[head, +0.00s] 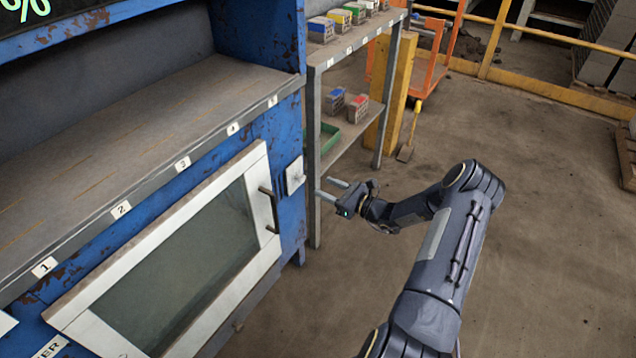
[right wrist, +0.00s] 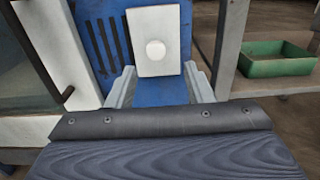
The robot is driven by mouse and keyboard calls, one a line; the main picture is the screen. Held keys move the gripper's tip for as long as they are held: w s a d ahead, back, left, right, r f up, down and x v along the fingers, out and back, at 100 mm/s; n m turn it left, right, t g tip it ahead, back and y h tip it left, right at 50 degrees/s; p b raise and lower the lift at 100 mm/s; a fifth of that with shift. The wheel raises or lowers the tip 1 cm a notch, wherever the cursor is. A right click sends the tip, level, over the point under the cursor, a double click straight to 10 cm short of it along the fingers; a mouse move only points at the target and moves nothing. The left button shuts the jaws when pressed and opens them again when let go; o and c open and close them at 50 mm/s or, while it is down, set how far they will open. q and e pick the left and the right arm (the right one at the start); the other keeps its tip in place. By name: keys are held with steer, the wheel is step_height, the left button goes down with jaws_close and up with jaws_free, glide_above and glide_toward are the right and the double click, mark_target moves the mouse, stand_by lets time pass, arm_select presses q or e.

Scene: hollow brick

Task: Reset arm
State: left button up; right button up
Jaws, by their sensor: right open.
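My right gripper (head: 332,190) is open and empty, its two pale fingers pointing left toward the blue cabinet's right end. In the right wrist view the fingers (right wrist: 158,92) stand apart, with a white plate bearing a round button (right wrist: 155,50) beyond and between them. That white plate (head: 295,175) is on the blue cabinet (head: 285,125) in the head view. I cannot tell whether the fingertips touch anything. My right arm reaches in from the bottom of the head view. My left gripper is not in view.
A white-framed glass door (head: 180,270) with a dark handle (head: 269,210) is left of the gripper. A grey shelf rack (head: 314,150) stands behind it, with several coloured blocks and a green tray (right wrist: 275,65). The floor (head: 560,240) right of my arm is clear.

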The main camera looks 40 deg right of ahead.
steer(key=shift+s+d, duration=0.15)
steer(key=shift+s, duration=0.25)
steer(key=shift+r, duration=0.1)
steer(key=s+a+r+n+g+y, duration=0.2)
steer(key=s+a+r+n+g, duration=0.25)
steer(key=a+r+n, duration=0.4)
steer(key=s+a+r+n+g+y, duration=0.3)
steer(key=a+r+n+g, duration=0.2)
steer(key=a+r+n, duration=0.35)
steer(key=s+a+r+n+g+h, duration=0.3)
steer(key=s+a+r+n+h, duration=0.25)
steer(key=s, duration=0.55)
steer(key=s+a+f+n+t+h, duration=0.1)
steer(key=s+a+n+t+h, duration=0.15)
steer(key=s+n, duration=0.8)
step_height(320, 180, up, 21)
steer(key=s+m+g+p, duration=0.1)
steer(key=s+m+p, duration=0.1)
steer(key=p, duration=1.9)
steer(key=shift+s+d+m, duration=0.15)
steer(key=shift+d+m, duration=0.3)
steer(key=shift+m, duration=0.05)
